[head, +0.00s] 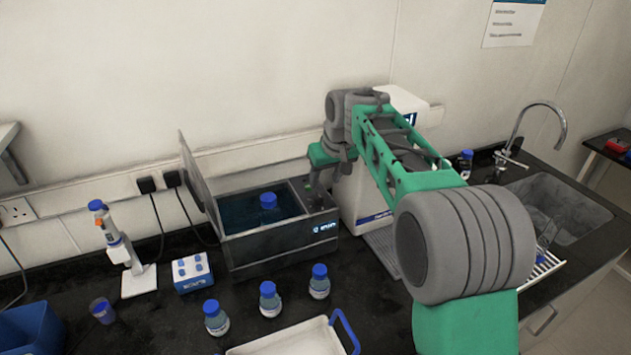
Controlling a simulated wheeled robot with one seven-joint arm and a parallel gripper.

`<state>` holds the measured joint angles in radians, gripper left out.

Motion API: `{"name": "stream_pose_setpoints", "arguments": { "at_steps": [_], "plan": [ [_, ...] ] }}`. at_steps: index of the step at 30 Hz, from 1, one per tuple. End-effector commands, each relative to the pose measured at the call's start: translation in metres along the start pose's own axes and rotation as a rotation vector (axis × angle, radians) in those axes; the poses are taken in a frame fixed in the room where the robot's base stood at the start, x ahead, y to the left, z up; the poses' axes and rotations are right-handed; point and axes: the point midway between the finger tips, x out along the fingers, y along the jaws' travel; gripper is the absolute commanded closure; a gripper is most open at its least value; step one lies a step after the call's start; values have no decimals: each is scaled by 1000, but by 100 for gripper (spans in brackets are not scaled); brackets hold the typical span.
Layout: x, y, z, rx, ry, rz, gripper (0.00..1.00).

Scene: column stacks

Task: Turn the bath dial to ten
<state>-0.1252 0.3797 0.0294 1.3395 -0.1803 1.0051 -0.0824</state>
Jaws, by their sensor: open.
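The water bath (270,246) is a dark open-topped box with its lid raised at the left. A blue-capped bottle (268,202) stands in its water. A small lit display (325,227) is at the right of its front face; I cannot read a dial setting. My gripper (316,192) is open, pointing down over the right end of the bath's top. The dial cannot be made out; it may be hidden by the fingers. I cannot tell whether the fingers touch anything.
A white machine (355,205) stands close to the right of the bath, behind my arm. A sink (560,205) is at the right.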

Motion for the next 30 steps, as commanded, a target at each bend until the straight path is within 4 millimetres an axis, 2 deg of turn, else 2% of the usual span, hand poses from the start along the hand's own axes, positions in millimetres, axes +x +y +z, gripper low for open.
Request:
{"name": "stream_pose_setpoints", "arguments": {
  "at_steps": [4, 12, 15, 24, 30],
  "plan": [
    [13, -6, -1, -8, -2, -4, 52],
    [67, -15, -1, -22, -1, -9, 52],
    [76, -15, -2, -20, 1, -8, 52],
    [78, -12, -2, -17, 1, -7, 53],
    [78, -12, -2, -16, 1, -6, 69]
  ]
}}
